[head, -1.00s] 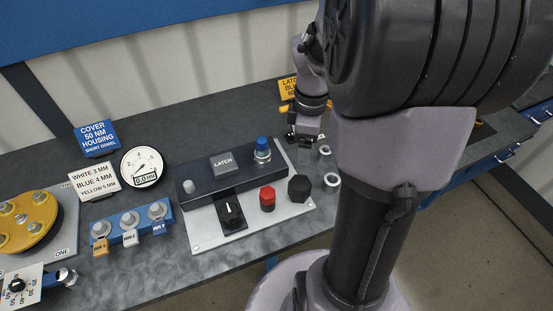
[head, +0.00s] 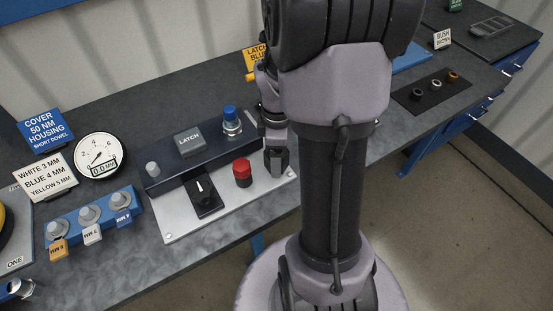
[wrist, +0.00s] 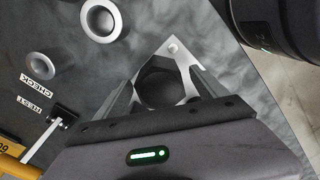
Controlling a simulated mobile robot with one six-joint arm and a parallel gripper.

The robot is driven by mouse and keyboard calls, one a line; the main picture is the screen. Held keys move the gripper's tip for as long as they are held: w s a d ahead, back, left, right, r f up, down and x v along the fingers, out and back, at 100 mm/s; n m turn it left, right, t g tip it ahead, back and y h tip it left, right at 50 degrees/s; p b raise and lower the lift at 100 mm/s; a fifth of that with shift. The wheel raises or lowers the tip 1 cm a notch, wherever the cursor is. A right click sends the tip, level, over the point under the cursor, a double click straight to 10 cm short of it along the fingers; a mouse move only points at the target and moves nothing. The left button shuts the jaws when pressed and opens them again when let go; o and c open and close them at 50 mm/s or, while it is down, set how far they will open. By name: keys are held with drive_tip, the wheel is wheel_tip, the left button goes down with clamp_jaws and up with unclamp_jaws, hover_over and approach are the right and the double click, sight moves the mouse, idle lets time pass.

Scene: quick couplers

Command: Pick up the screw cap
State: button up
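The black screw cap (wrist: 158,86) sits near the corner of the light metal plate (wrist: 174,51) in the wrist view. My gripper (wrist: 160,90) is over it, with one finger on each side. The fingers look apart, and light plate shows beside the cap, so they do not appear closed on it. In the head view my gripper (head: 277,161) is pointed down at the plate's right end (head: 180,228), and it hides the cap there.
A red cap (head: 242,173) and a black rotary knob (head: 204,195) stand left of my gripper. Behind is the dark latch block (head: 185,160) with a blue-topped fitting (head: 231,122). Two metal rings (wrist: 101,20) (wrist: 43,67) lie nearby on the bench.

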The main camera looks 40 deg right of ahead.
drive_tip(key=c, duration=1.5)
drive_tip(key=shift+r, duration=0.1)
